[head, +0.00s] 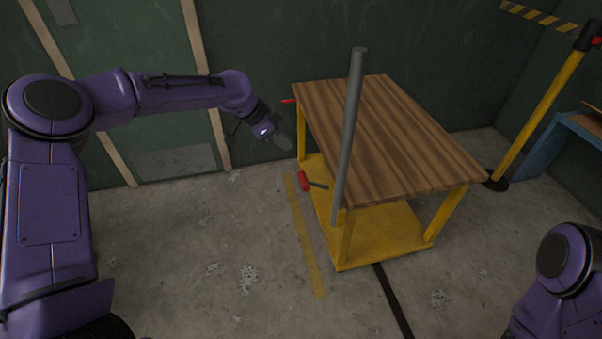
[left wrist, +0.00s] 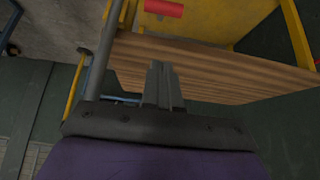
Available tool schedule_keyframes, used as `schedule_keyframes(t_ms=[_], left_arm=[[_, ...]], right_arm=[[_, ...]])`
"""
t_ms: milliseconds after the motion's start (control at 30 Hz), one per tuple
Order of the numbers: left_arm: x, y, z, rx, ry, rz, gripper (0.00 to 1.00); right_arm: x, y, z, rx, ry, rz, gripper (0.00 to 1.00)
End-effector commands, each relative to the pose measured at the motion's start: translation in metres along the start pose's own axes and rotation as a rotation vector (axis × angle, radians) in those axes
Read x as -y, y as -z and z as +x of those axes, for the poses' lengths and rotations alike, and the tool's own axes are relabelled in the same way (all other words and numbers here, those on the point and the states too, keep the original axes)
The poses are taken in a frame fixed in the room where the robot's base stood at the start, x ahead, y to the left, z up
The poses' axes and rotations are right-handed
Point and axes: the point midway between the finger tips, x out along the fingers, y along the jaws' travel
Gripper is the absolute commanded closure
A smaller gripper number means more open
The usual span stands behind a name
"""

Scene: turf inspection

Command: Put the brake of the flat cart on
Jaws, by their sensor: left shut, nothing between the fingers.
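The flat cart has a striped wooden top (head: 385,130), a yellow frame and lower deck (head: 385,240), and an upright grey bar at its near left corner. A red-ended lever (head: 304,181) with a dark shank sticks out low on the cart's left side. A second red piece (head: 289,100) shows at the far left corner. My left gripper (head: 284,143) is shut and empty, left of the cart and above the lever in the picture. In the left wrist view its fingers (left wrist: 163,80) overlap the wooden top (left wrist: 215,70), and a red grip (left wrist: 164,8) shows beyond, apart from them. My right gripper is out of view.
A yellow post (head: 540,105) on a dark base stands right of the cart, near a blue bench (head: 545,145). A green wall with a door (head: 150,85) is behind. The floor left of the cart is clear, with a yellow line (head: 306,240).

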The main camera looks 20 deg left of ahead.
Motion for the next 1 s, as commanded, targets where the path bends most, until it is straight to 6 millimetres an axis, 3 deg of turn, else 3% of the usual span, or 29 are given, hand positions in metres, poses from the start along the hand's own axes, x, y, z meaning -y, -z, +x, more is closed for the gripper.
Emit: schedule_keyframes(t_ms=[233, 633, 800, 1000], left_arm=[[-0.001, -0.002, 0.021, 0.003, -0.003, -0.002, 1.0], [-0.002, -0.003, 0.107, 0.004, -0.003, -0.004, 1.0], [-0.001, -0.022, 0.123, 0.001, -0.002, -0.007, 1.0], [-0.001, -0.029, 0.13, 0.001, -0.001, -0.003, 1.0]], right_arm=[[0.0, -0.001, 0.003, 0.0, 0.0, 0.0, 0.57], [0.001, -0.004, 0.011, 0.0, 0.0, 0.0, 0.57], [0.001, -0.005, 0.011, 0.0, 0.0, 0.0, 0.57], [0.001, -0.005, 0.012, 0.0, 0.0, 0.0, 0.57]])
